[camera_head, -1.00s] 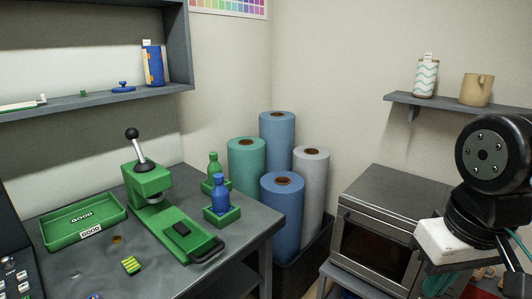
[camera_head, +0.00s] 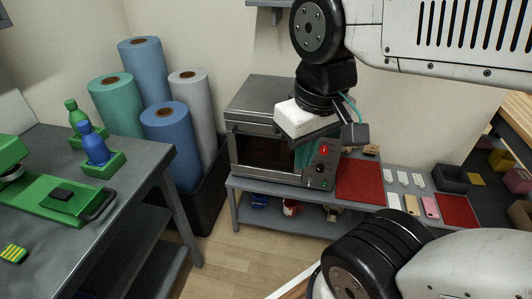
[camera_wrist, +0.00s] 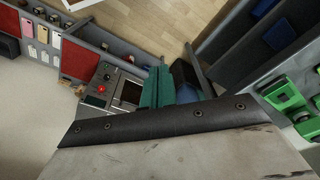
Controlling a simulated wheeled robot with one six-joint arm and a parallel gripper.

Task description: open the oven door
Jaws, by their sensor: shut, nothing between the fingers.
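The oven (camera_head: 262,95) is a grey metal box on a low shelf unit in the head view. Its front door (camera_head: 262,151) with a dark window looks closed. The control panel (camera_head: 322,160) with a red button is at the right of its front; the panel also shows in the wrist view (camera_wrist: 118,92). My gripper (camera_head: 304,153) has teal fingers and is in front of the right part of the door, close to the panel. In the wrist view, my gripper (camera_wrist: 163,87) is shut and empty. Whether it touches the door or handle cannot be told.
A dark bin of large rolls (camera_head: 171,140) stands left of the oven. A grey workbench (camera_head: 125,170) with a green press is further left. A red mat (camera_head: 360,180) and small parts lie right of the oven. Wooden floor (camera_head: 215,255) is free in front.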

